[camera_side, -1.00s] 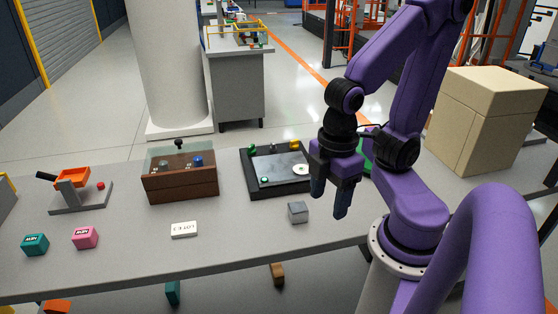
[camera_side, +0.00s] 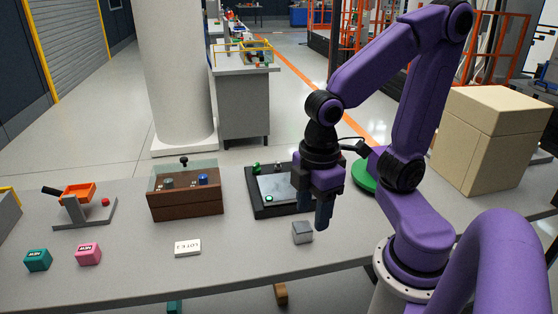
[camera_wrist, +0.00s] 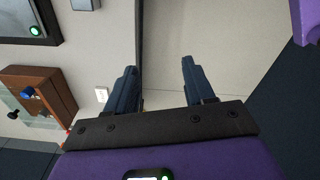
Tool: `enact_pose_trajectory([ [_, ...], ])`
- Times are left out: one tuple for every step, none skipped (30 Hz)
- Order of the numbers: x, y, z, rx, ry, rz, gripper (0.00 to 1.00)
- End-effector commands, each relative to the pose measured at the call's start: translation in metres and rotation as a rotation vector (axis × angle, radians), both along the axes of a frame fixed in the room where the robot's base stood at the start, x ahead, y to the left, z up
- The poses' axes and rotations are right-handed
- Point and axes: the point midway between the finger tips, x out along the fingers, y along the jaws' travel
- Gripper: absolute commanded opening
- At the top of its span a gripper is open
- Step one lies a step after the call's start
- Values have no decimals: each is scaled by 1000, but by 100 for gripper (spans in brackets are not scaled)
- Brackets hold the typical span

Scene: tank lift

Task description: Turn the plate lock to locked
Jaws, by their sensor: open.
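The plate fixture is a black frame (camera_side: 258,208) with a grey metal plate (camera_side: 272,184) in it, in the middle of the table. A green knob (camera_side: 257,167) stands on its far edge, and a small green light shows at its near left. A corner of the frame also shows at the top left of the wrist view (camera_wrist: 14,42). My gripper (camera_side: 314,222) hangs above the table, fingers down, in front of the fixture's right side and hides that part. It is open and empty; the wrist view shows both fingers apart (camera_wrist: 158,70). I cannot tell the lock's position.
A grey cube (camera_side: 302,233) lies close to my fingers. A brown wooden box (camera_side: 186,204) with knobs stands left of the fixture. A white label card (camera_side: 187,248) lies in front. A green disc (camera_side: 364,176) is behind my gripper. The table between card and cube is clear.

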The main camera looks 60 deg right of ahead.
Motion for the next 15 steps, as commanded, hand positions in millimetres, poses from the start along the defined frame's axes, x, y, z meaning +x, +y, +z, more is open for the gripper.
enact_pose_trajectory([
  [20,3,4,-3,0,-20,53],
  [31,4,6,-4,-1,-28,53],
  [46,4,9,-6,0,-37,53],
  [58,4,11,-7,0,-44,53],
  [70,3,12,-7,1,-51,53],
  [85,0,14,-9,1,-60,53],
  [97,-2,16,-10,1,-67,53],
  [109,-5,17,-11,1,-73,53],
  [125,-10,19,-12,1,-83,53],
  [137,-15,20,-13,2,-89,53],
  [148,-20,21,-13,2,-96,53],
  [164,-28,22,-15,2,-106,53],
  [175,-34,22,-14,2,-113,53],
  [186,-42,22,-16,4,-119,53],
  [201,-53,23,-17,4,-130,53],
])
